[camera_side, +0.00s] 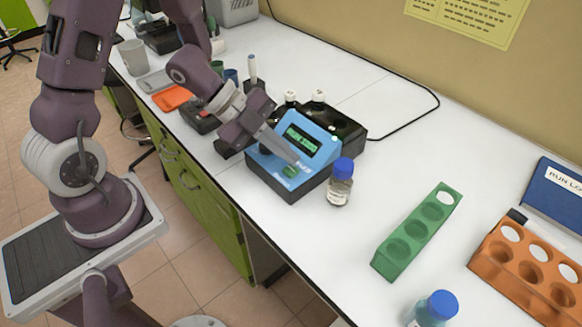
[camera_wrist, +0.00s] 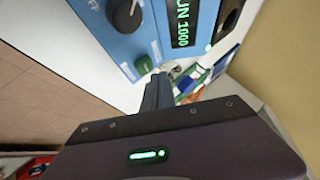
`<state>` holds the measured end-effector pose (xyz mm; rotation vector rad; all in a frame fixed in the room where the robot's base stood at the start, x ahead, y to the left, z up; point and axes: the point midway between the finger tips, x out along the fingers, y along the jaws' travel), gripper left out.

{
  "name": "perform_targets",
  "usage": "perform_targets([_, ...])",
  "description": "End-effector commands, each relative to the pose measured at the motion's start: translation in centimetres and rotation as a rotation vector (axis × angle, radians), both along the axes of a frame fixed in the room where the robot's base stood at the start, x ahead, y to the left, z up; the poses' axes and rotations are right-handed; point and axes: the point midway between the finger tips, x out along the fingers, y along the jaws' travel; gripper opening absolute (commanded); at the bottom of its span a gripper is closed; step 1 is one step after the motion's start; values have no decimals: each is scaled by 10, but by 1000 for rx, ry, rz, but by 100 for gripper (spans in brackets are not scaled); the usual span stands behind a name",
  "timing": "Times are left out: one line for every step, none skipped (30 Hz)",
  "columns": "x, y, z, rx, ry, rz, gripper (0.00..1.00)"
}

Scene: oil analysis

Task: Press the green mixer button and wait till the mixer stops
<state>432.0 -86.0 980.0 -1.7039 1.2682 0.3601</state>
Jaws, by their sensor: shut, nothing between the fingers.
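The mixer (camera_side: 300,140) is a black box with a blue sloped front, standing on the white bench. Its lit display reads "UN 1000" in the wrist view, with the first part cut off (camera_wrist: 183,22). The green mixer button (camera_side: 290,171) is low on the blue front; it also shows in the wrist view (camera_wrist: 143,65), near a black knob (camera_wrist: 127,17). My gripper (camera_side: 294,158) is shut and empty, its fingertips close to the button. In the wrist view the fingertips (camera_wrist: 158,78) lie just beside the button. I cannot tell whether they touch it.
A blue-capped bottle (camera_side: 341,183) stands right beside the mixer. A green rack (camera_side: 417,232), an orange rack (camera_side: 530,265) and another blue-capped bottle (camera_side: 434,308) are farther right. Two white-topped vials (camera_side: 318,96) are at the mixer's back. A black cable runs behind it.

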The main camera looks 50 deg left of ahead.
Motion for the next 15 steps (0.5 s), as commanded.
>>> perform_targets([0,0,0,0,0,0,0])
perform_targets([0,0,0,0,0,0,0])
perform_targets([0,0,0,0,0,0,0])
perform_targets([0,0,0,0,0,0,0])
perform_targets([0,0,0,0,0,0,0])
perform_targets([0,0,0,0,0,0,0])
perform_targets([0,0,0,0,0,0,0])
perform_targets([0,0,1,0,-1,-1,0])
perform_targets([0,0,3,0,-2,-3,0])
perform_targets([0,0,6,-1,-3,-3,0])
perform_targets([1,-1,9,0,-5,-3,0])
perform_targets([0,-1,13,-1,-5,-5,0])
perform_targets([0,0,16,0,-5,-3,0])
perform_targets([0,0,19,0,-4,-4,0])
perform_targets([0,0,23,0,-4,-2,0])
